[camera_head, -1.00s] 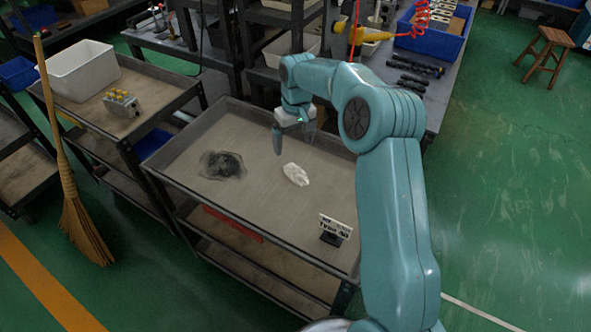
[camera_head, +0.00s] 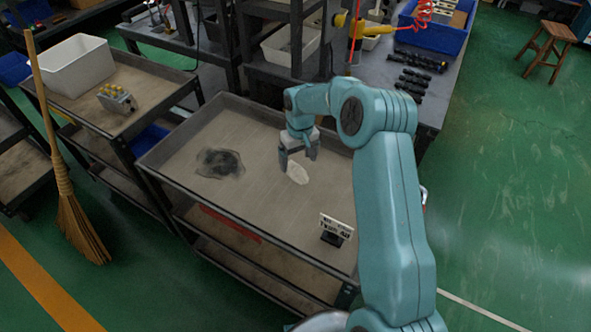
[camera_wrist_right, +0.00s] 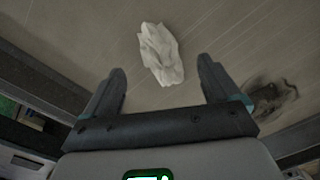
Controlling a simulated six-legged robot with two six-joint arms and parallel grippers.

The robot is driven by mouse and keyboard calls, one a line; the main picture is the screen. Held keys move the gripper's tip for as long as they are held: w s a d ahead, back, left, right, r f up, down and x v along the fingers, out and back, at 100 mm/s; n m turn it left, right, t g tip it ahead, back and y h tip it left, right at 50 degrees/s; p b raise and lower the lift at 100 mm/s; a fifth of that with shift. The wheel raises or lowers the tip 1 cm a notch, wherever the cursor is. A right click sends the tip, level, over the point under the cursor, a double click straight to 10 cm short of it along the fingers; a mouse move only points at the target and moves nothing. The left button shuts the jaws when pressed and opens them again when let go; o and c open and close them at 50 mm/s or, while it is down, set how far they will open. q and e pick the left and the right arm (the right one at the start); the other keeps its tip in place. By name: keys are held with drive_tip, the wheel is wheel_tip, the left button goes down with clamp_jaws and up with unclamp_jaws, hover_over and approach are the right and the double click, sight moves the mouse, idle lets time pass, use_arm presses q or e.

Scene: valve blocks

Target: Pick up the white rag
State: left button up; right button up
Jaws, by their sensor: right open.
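The white rag (camera_head: 297,173) lies crumpled on the top tray of a grey cart (camera_head: 262,222). I cannot tell the exact height gap. My left gripper is not in view.
The tray has a raised rim. A broom (camera_head: 68,190) leans by a second cart with a white bin (camera_head: 75,65).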

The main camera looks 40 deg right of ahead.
sight(298, 168)
drive_tip(key=f, duration=0.4)
drive_tip(key=shift+a+f, duration=0.2)
drive_tip(key=shift+s, duration=0.1)
drive_tip(key=c, duration=1.1)
drive_tip(key=shift+c, duration=0.2)
drive_tip(key=shift+r, duration=0.1)
wheel_tip(298, 168, up, 20)
drive_tip(key=o, duration=0.3)
drive_tip(key=shift+c, duration=1)
drive_tip(key=shift+w+d+m, duration=0.15)
drive_tip(key=shift+w+m, duration=0.15)
drive_tip(key=shift+m, duration=0.2)
